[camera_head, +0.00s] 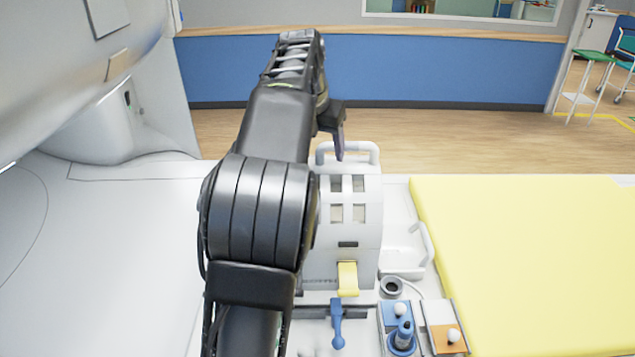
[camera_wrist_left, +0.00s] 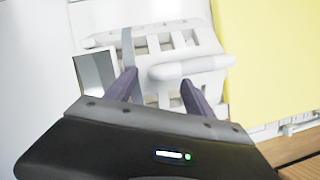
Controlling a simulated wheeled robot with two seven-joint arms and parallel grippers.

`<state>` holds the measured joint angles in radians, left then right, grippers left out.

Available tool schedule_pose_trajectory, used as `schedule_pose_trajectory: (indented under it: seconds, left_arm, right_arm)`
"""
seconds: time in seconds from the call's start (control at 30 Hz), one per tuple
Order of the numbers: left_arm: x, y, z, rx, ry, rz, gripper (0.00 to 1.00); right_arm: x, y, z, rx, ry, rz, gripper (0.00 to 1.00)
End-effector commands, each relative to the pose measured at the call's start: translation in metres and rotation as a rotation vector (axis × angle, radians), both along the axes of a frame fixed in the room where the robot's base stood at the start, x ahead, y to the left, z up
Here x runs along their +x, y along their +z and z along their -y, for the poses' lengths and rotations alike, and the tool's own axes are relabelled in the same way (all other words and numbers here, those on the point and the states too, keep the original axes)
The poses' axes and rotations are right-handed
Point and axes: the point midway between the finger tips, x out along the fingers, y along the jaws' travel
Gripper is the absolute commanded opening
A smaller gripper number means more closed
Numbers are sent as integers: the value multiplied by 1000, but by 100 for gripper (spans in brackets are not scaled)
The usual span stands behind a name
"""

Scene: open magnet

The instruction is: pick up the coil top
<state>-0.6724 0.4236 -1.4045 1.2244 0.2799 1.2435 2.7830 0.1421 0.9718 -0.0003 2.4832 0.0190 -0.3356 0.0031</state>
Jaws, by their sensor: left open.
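The coil top (camera_head: 350,228) is a white shell with small square windows and a white loop handle (camera_head: 366,147) on its upper far end. It stands upright at the near end of the bed, partly hidden behind my left arm. My left gripper (camera_head: 338,148) is above its far end, beside the handle. In the left wrist view, my left gripper (camera_wrist_left: 160,82) is open and empty. The handle (camera_wrist_left: 195,67) runs just beyond the fingertips, with its left end between them; contact cannot be told. The slotted shell (camera_wrist_left: 165,42) lies beyond. My right gripper is not in view.
A yellow mattress (camera_head: 530,250) lies to the right. A yellow latch (camera_head: 348,279), a blue lever (camera_head: 337,325), and blue and orange blocks with knobs (camera_head: 447,338) sit at the near side. The white scanner housing (camera_head: 90,90) is at left. A mirror (camera_wrist_left: 95,75) shows beside the coil.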

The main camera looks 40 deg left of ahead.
Motion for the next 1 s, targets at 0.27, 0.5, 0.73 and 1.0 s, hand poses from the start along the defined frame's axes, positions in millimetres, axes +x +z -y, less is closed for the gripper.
schedule_pose_trajectory:
  seconds: [0.27, 0.5, 0.73, 1.0]
  left_arm:
    - [7, -17, -2, 0, 0, 1, 62]
    - [7, -17, -2, 0, 0, 1, 62]
    - [7, -17, -2, 0, 0, 1, 62]
    - [7, -17, -2, 0, 0, 1, 42]
  right_arm:
    - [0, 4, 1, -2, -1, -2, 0]
    - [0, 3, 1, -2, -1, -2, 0]
    - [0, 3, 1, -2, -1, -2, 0]
    - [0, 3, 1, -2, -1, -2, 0]
